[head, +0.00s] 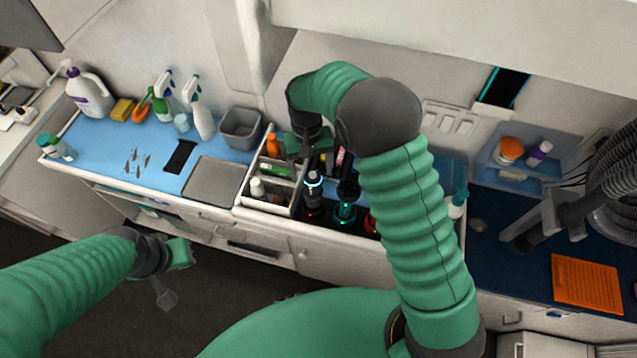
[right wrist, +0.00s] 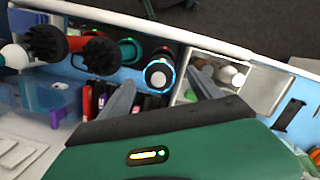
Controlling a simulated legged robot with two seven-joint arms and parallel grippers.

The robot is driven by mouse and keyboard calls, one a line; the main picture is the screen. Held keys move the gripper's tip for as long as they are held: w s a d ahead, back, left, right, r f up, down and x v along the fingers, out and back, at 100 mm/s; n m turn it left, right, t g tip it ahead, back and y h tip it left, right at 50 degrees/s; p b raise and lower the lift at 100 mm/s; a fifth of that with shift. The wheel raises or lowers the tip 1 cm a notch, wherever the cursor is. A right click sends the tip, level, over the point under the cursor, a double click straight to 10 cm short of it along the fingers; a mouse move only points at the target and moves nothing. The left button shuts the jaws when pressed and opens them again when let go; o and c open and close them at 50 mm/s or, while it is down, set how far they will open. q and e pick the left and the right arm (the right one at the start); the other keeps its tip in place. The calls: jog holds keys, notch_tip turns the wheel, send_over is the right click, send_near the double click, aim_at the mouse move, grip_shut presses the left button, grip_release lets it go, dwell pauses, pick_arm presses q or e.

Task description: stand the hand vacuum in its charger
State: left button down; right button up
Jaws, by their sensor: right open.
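Several dark devices stand upright in a row of lit bases on the counter. One with a glowing blue ring (head: 314,184) may be the hand vacuum; its ringed round top also shows in the right wrist view (right wrist: 158,74). Beside it is a teal-lit device (head: 345,207), perhaps in a charger; I cannot tell which base is the vacuum's charger. My right gripper (head: 307,150) is open and empty above the row. In the right wrist view its fingers (right wrist: 163,92) appear either side of the blue-ringed top, with no visible grip. My left gripper (head: 168,276) hangs before the counter, its jaws unclear.
A white divided organizer (head: 240,197) with small bottles stands left of the devices. A grey bin (head: 240,128), spray bottles (head: 201,112) and a grey tray (head: 214,181) are further left. My right arm hides part of the counter.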

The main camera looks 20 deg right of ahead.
jog(key=s+d+r+t, duration=0.2)
jog(key=s, duration=0.6)
jog(key=s+d+r+n+t, duration=0.1)
jog(key=s+d+r+t, duration=0.1)
jog(key=s, duration=0.6)
jog(key=shift+d+r, duration=0.65)
jog(key=shift+r, duration=0.1)
jog(key=shift+w, duration=0.15)
